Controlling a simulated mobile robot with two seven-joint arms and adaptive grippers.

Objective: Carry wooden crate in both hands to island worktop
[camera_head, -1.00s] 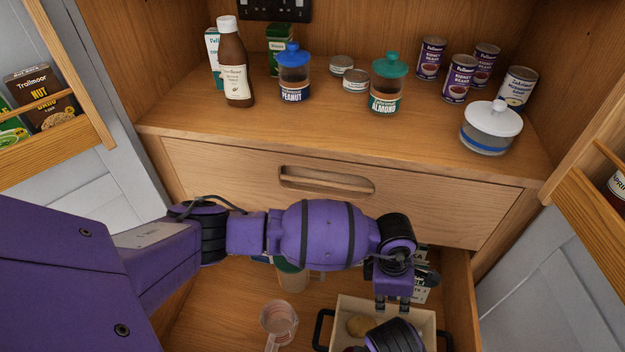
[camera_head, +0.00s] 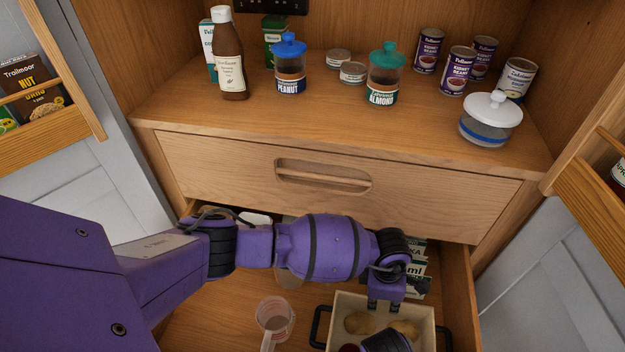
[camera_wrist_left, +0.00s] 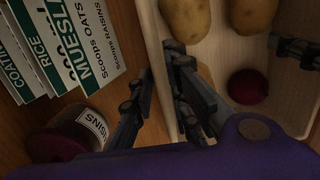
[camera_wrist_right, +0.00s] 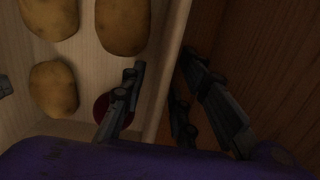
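The wooden crate (camera_head: 346,303), pale with a black handle at each end, stands in the open lower drawer. It holds potatoes (camera_head: 358,322) and a dark red onion (camera_wrist_left: 248,87). My left gripper (camera_head: 385,305) is at the crate's far wall. In the left wrist view its fingers (camera_wrist_left: 165,100) are apart, one on each side of the wall. My right gripper (camera_wrist_right: 168,98) straddles the opposite, near wall with its fingers apart, one inside and one outside. In the head view only its purple body shows, at the bottom; its fingertips are hidden there.
The drawer (camera_head: 455,290) also holds a clear measuring cup (camera_head: 275,318) left of the crate and upright boxes (camera_wrist_left: 75,45) beyond it. A closed upper drawer (camera_head: 230,170) and a shelf of jars and cans are above. Open door racks stand at both sides. The island worktop is not in view.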

